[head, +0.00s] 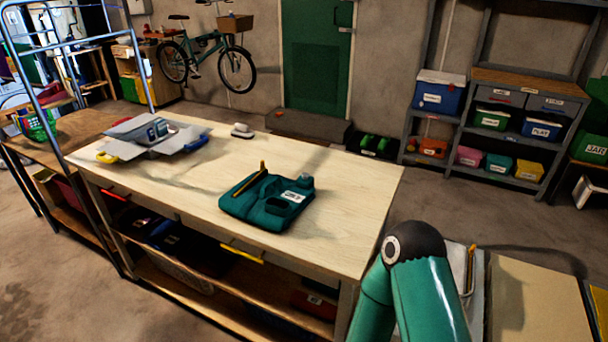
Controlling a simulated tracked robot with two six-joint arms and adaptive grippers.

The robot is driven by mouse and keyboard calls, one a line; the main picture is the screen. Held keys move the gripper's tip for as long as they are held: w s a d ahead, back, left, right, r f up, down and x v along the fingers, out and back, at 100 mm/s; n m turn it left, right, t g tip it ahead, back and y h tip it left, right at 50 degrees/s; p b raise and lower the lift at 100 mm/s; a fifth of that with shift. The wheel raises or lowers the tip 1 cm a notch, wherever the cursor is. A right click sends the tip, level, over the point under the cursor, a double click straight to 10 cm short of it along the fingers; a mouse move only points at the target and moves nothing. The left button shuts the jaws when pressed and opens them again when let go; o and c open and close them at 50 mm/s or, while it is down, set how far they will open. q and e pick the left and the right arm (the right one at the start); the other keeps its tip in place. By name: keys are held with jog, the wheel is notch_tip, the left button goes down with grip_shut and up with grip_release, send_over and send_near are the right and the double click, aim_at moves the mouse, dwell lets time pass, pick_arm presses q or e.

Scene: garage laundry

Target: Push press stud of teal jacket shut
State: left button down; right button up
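The teal jacket (250,207) lies folded on the wooden workbench (345,190), right of the middle of its top. A white label (293,197) and a dark oval patch show on it. A thin yellow-orange item (263,169) sticks up at its back edge, and a small grey-teal round thing (306,181) sits at its right corner. The press stud is too small to make out, so I cannot tell whether it is open or shut. A teal link of my own arm shows at the lower right. Neither of my grippers is in view.
A small white item (242,131) lies near the back edge. The bench top around the jacket is clear. Shelves with labelled bins (492,118) stand behind at right.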

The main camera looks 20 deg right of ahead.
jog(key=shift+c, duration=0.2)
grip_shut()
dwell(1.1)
